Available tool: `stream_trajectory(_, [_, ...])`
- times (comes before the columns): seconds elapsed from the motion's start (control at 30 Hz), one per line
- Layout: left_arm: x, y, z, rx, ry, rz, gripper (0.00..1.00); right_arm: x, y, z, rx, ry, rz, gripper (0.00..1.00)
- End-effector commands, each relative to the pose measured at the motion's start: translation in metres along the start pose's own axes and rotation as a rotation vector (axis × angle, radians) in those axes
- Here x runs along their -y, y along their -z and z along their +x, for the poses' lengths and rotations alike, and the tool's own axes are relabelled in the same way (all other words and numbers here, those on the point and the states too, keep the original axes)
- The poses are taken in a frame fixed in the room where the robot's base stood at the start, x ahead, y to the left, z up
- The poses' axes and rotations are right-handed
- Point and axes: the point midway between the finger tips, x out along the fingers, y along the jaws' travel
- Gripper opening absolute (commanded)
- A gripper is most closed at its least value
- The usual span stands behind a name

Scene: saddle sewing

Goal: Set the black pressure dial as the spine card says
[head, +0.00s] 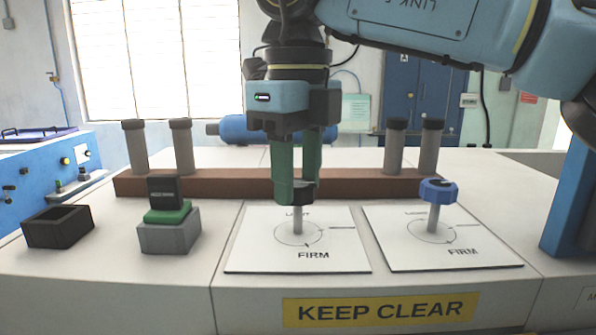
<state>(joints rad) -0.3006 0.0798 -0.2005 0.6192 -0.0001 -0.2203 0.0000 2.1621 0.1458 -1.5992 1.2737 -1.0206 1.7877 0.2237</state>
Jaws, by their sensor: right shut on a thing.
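The black pressure dial (304,189) stands on a post above a white plate (345,250) marked FIRM at the front, with a word at the back partly hidden by my gripper. My right gripper (295,186) comes down from above, its green fingers shut on the black dial's knob. A black upright piece (164,191) with faint light lettering, too small to read, stands on a green pad on a grey block at left; I cannot tell if it is the spine card. My left gripper is not in view.
A blue dial (438,191) stands on a similar plate to the right. Behind is a brown bar (225,185) with several grey posts. An open black box (57,228) sits at far left. A yellow KEEP CLEAR label (380,309) is on the front edge.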

Motion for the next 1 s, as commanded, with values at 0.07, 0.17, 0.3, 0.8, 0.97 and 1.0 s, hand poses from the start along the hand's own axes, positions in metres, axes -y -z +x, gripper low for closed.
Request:
stream_trajectory(0.07, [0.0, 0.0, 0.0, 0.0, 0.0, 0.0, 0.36, 0.0, 0.0, 0.0, 0.0, 0.0, 0.008, 0.16])
stream_trajectory(0.17, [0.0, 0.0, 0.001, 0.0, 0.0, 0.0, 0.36, 0.0, 0.0, 0.0, 0.0, 0.0, 0.033, 0.16])
stream_trajectory(0.3, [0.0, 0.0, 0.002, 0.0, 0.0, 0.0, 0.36, 0.0, 0.0, 0.0, -0.001, 0.0, 0.097, 0.16])
stream_trajectory(0.8, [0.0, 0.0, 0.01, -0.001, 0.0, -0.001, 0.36, 0.0, 0.0, 0.0, -0.001, 0.0, 0.533, 0.16])
stream_trajectory(0.97, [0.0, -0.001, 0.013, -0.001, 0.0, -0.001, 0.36, 0.0, 0.0, 0.0, 0.0, 0.0, 0.686, 0.16])
stream_trajectory(1.0, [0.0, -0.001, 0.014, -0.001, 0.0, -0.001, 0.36, 0.001, 0.0, 0.0, 0.0, 0.0, 0.725, 0.16])
